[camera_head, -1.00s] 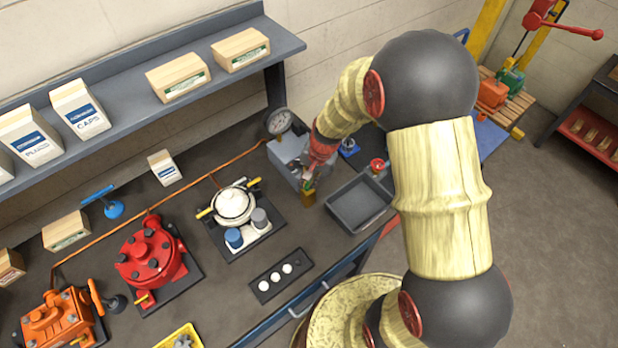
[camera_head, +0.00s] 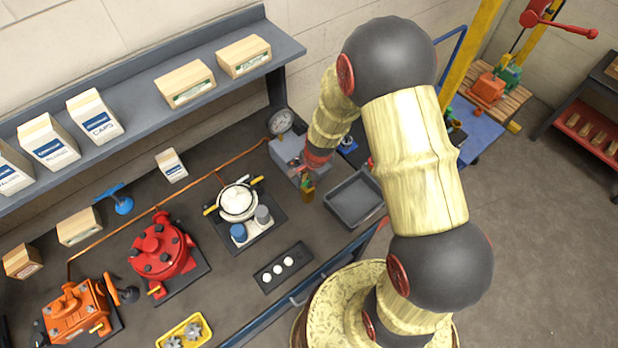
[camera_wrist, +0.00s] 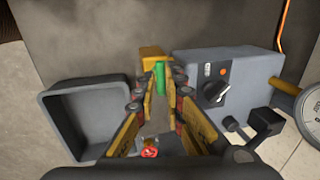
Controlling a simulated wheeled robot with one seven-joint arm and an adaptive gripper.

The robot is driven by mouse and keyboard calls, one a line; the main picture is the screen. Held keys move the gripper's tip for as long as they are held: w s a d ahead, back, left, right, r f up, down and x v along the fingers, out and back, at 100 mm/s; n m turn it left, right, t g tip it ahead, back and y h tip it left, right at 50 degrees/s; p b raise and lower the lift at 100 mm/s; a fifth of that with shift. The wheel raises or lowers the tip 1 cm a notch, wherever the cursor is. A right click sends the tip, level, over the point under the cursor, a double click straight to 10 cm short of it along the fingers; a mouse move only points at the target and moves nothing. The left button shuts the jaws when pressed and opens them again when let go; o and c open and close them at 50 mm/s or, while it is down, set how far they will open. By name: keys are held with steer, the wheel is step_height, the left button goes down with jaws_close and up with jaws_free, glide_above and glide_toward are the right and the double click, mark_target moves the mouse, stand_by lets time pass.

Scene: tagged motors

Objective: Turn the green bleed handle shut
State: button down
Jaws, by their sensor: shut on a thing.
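The green bleed handle (camera_wrist: 161,77) stands upright between my fingertips in the wrist view, in front of a yellow-brown block (camera_wrist: 153,56). My gripper (camera_wrist: 160,92) is shut on the handle, with a yellow finger on each side. In the head view my gripper (camera_head: 308,180) is small and partly hidden by my wrist, beside the grey box (camera_head: 287,152) at the bench's right end. The handle's exact angle is hard to tell.
A grey tray (camera_wrist: 88,118) lies close on one side of my gripper. The grey box carries a black knob (camera_wrist: 215,91); a round gauge (camera_wrist: 302,108) stands beyond it. A white-topped unit (camera_head: 238,202) and red motor (camera_head: 162,250) stand farther left.

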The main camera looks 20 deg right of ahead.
stand_by(0.3)
steer(key=c, duration=1.9)
jaws_free()
steer(key=shift+r, duration=0.1)
steer(key=r, duration=0.3)
steer(key=s+r, duration=0.1)
steer(key=r, duration=0.3)
steer(key=s+r, duration=0.1)
steer(key=r, duration=0.3)
steer(key=shift+s+d+r, duration=0.15)
steer(key=shift+d+r, duration=0.1)
steer(key=shift+d, duration=0.1)
